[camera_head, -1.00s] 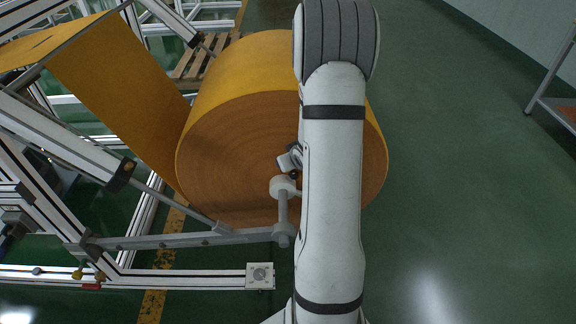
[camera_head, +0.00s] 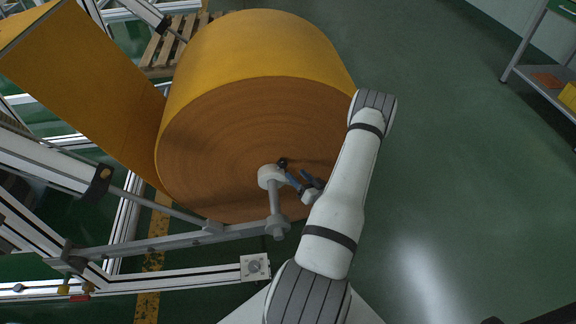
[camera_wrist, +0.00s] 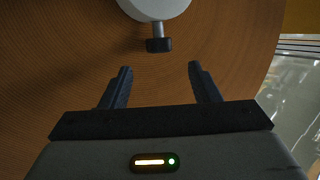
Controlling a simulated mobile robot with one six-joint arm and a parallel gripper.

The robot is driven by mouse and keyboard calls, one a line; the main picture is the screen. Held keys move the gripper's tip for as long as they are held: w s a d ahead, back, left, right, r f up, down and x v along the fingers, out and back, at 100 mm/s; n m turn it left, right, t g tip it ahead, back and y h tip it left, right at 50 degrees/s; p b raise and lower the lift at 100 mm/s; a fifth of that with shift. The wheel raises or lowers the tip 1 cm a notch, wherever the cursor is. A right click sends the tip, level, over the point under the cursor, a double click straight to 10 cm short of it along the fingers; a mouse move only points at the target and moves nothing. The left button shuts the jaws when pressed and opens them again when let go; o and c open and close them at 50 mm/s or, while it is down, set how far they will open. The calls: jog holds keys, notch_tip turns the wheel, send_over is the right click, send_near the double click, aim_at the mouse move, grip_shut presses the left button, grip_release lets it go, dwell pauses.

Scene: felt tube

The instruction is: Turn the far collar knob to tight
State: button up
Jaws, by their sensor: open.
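A pale grey collar (camera_head: 270,176) sits on the bar at the end face of the big felt roll (camera_head: 240,140). It carries a small black knob (camera_head: 282,162) on a short metal stem. In the wrist view the collar (camera_wrist: 155,6) is cut off at the top, and the knob (camera_wrist: 159,45) points down toward my gripper. My gripper (camera_wrist: 160,72) is open and empty. The knob is in line with the gap between its fingers, a little beyond the tips, seemingly apart from them. In the head view my gripper (camera_head: 299,180) is just right of the collar. No other collar can be made out.
An aluminium frame (camera_head: 170,279) and a grey bar (camera_head: 150,241) run left of the collar. A felt sheet (camera_head: 85,95) hangs at the left. A pallet (camera_head: 165,50) lies behind the roll. A shelf (camera_head: 530,75) stands at far right. Open green floor lies right of the roll.

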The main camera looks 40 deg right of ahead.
aim_at(284, 162)
jog(key=w, duration=0.6)
jog(key=shift+w, duration=0.1)
jog(key=shift+c, duration=0.2)
jog(key=c, duration=1)
jog(key=shift+o, duration=0.2)
jog(key=shift+r+m+h, duration=0.1)
jog(key=shift+m+h, duration=0.2)
